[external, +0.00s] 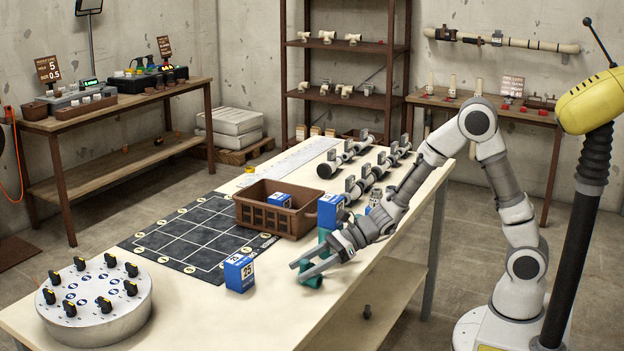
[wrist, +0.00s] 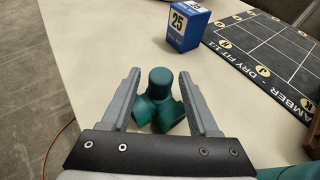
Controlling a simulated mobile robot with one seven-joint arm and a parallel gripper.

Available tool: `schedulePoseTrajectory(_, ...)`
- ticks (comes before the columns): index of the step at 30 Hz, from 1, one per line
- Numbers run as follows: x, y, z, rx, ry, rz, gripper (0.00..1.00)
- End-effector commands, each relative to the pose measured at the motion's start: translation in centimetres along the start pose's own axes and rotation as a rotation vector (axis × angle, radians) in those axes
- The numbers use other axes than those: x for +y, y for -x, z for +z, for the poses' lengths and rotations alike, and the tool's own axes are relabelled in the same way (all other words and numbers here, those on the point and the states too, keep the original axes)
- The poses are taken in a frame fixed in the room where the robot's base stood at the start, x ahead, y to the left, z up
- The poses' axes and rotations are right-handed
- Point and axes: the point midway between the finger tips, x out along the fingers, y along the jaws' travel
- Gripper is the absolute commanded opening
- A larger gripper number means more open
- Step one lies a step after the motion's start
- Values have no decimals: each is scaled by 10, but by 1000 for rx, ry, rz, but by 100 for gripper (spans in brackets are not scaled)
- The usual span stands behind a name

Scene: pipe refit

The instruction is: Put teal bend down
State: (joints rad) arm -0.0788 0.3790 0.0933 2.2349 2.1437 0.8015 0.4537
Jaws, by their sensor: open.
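The teal bend (wrist: 161,95) sits on the pale tabletop in the wrist view, between the two fingers of my gripper (wrist: 154,90). The fingers are open, with a visible gap on each side of it. In the external view the teal bend (external: 312,278) shows partly behind my gripper (external: 302,268) near the table's front edge. More teal pipe (external: 325,237) shows behind the gripper, partly hidden by it. Whether the bend rests fully on the table is hard to tell at its lower part.
A blue box marked 25 (external: 239,273) stands left of my gripper. A brown crate (external: 270,222) and a dark gridded mat (external: 180,230) lie beyond it. Another blue box (external: 331,211) is close behind the gripper. A round valve plate (external: 97,312) stands at the near left corner.

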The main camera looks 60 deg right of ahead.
Motion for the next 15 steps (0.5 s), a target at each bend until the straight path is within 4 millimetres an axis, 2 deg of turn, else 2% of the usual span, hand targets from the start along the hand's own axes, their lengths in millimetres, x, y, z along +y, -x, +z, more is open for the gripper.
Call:
schedulePoseTrajectory(5, 0, 2, 6, 0, 0, 0, 61)
schedulePoseTrajectory(15, -2, 74, 6, -1, -2, -5, 61)
